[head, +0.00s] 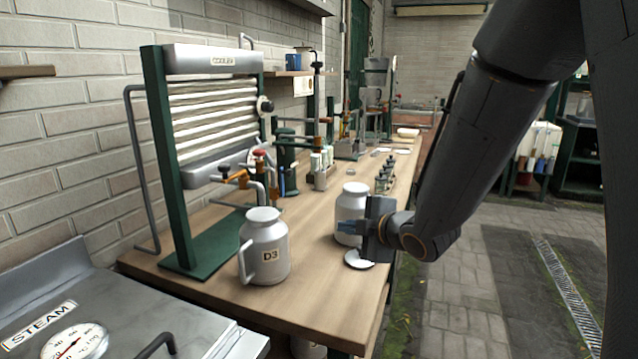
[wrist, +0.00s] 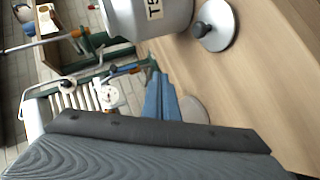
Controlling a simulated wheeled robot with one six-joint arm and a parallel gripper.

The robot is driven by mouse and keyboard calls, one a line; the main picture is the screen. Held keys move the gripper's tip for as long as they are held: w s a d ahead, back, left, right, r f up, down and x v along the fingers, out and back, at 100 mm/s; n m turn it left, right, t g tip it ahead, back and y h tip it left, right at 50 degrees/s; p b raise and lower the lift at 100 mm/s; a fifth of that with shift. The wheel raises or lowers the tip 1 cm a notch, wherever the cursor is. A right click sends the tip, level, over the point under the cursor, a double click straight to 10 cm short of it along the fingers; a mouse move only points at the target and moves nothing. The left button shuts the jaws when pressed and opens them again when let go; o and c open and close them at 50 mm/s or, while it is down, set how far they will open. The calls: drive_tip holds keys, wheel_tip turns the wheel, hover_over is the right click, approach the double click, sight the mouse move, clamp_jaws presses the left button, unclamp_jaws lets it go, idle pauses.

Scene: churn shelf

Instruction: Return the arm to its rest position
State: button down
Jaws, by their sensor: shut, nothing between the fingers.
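My gripper (head: 346,227) is shut and empty above the bench in the head view, in front of a pale metal churn (head: 352,197) that it partly hides. Its blue fingers (wrist: 161,96) lie together in the wrist view. A churn labelled D3 (head: 264,247) stands upright to the left, apart from the gripper. A pale round disc (head: 359,260) lies on the bench below the gripper. My arm reaches in from the upper right. In the wrist view a labelled churn (wrist: 160,16) is cut off at the top, beside a lid with a dark knob (wrist: 217,27).
The wooden bench (head: 317,290) runs away along the brick wall. A green-framed cooler (head: 213,108) stands at its left. A steel unit marked STEAM (head: 150,310) is at the near left. Several small bottles stand farther back. The paved floor (head: 480,290) right of the bench is clear.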

drive_tip(key=s+d+f+m+h, duration=0.1)
drive_tip(key=d+m, duration=0.1)
drive_tip(key=s+d+f+m+g+h, duration=0.1)
drive_tip(key=d, duration=0.1)
drive_tip(key=s+d+f+m+g+h, duration=0.1)
drive_tip(key=d+m, duration=0.1)
drive_tip(key=shift+s+d+m+h+p, duration=0.25)
drive_tip(key=shift+s+m+h+p, duration=0.05)
drive_tip(key=shift+h, duration=0.1)
drive_tip(key=s+d+f+m+g+h, duration=0.1)
drive_tip(key=s+d+f+m+g, duration=0.1)
drive_tip(key=s+m, duration=0.5)
drive_tip(key=s+d+f+m+g+h+p, duration=0.1)
drive_tip(key=s+d+m+g, duration=0.3)
drive_tip(key=s, duration=1.4)
drive_tip(key=m+g, duration=0.3)
drive_tip(key=shift+f+g+h+p, duration=0.3)
drive_tip(key=shift+f, duration=0.1)
